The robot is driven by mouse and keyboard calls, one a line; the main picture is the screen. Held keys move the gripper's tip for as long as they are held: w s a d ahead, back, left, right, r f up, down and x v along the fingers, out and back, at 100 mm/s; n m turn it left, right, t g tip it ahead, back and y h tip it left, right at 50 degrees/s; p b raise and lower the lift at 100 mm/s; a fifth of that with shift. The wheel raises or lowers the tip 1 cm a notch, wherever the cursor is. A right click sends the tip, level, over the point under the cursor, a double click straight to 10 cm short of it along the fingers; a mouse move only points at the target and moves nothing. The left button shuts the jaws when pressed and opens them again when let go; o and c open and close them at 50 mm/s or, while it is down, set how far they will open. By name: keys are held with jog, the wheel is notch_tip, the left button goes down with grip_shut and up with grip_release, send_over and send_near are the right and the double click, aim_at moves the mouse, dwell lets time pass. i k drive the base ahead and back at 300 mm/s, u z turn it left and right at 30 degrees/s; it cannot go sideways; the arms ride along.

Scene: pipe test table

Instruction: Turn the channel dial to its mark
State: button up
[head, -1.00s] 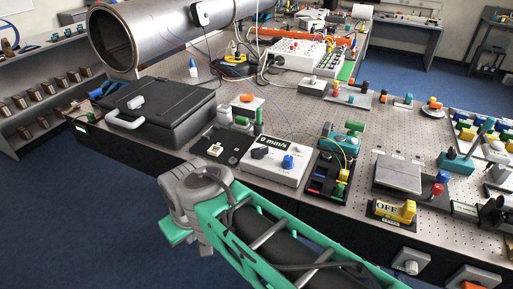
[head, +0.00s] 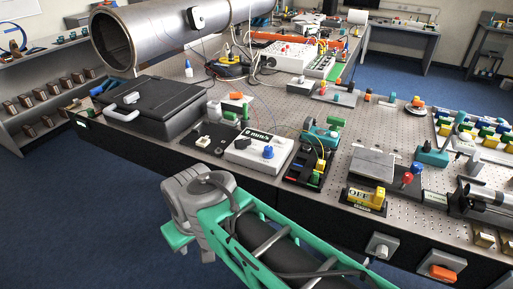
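A white instrument box (head: 243,159) with a "0 mm/s" display stands near the front edge of the table. It carries a blue knob (head: 268,153) and a black knob (head: 242,143) on its top face. I cannot tell from this view which of them is the channel dial, and no mark is readable. My arm reaches across the lower middle of the head view, in front of and below the table edge. The fingers of my gripper do not show.
A black tray of coloured parts (head: 310,168) sits close on the right. A yellow switch marked OFF (head: 367,198) is further right. Blue floor is open at lower left.

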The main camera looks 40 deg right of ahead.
aim_at(242, 143)
jog(key=z, duration=0.15)
jog(key=i, duration=1.05)
jog(key=u, duration=0.6)
